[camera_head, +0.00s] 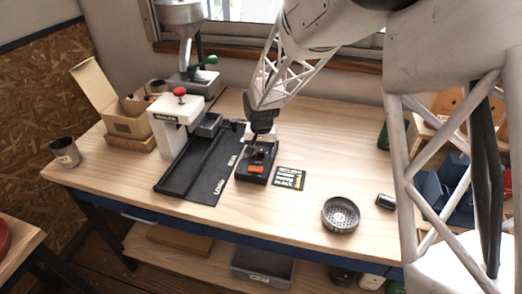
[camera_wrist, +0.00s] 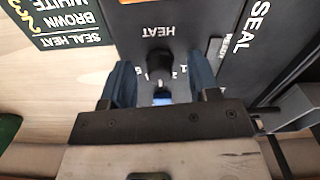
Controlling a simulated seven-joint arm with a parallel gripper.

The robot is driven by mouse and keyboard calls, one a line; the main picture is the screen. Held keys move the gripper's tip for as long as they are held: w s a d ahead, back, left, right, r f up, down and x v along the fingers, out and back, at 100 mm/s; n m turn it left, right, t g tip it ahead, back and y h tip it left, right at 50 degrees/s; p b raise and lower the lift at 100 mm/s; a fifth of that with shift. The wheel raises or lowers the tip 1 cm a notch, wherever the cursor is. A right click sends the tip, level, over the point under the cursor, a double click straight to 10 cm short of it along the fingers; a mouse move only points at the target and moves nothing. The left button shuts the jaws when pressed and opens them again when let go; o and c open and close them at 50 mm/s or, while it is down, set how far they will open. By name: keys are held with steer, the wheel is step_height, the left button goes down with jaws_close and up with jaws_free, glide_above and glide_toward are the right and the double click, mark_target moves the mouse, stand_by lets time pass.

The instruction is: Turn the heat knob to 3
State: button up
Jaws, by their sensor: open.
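The heat knob (camera_wrist: 160,64) is black and stands on a dark panel under the white word HEAT in the wrist view. Small white marks show beside it; I cannot read its setting clearly. My gripper (camera_wrist: 161,82) is open, its two blue fingers on the left and right of the knob, with a gap on each side. In the head view my gripper (camera_head: 261,138) is over the small black control box (camera_head: 243,174), which has an orange patch on its front part. The knob is mostly hidden there.
A black card with seal heat text (camera_head: 290,178) lies right of the box. A black sealer mat (camera_head: 190,180) and white press (camera_head: 165,122) stand left. A round perforated dish (camera_head: 340,215) is at the front right. Bare wood lies between the card and dish.

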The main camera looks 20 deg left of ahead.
mark_target(263, 152)
steer(key=shift+r, duration=3.95)
steer(key=shift+s+d+r, duration=0.1)
steer(key=shift+d+r, duration=0.2)
steer(key=shift+d, duration=0.15)
steer(key=s+d+r+t, duration=0.1)
steer(key=s+d+r, duration=0.5)
steer(key=d, duration=0.5)
steer(key=s+d+r, duration=0.6)
steer(key=d, duration=0.5)
steer(key=s+d, duration=0.7)
steer(key=s, duration=0.3)
steer(key=s+d+r+m+t, duration=0.1)
steer(key=s+d, duration=0.6)
steer(key=s, duration=0.4)
steer(key=shift+s+d+m+t, duration=0.15)
steer(key=shift+s+m+t, duration=0.1)
steer(key=shift+m+t, duration=0.05)
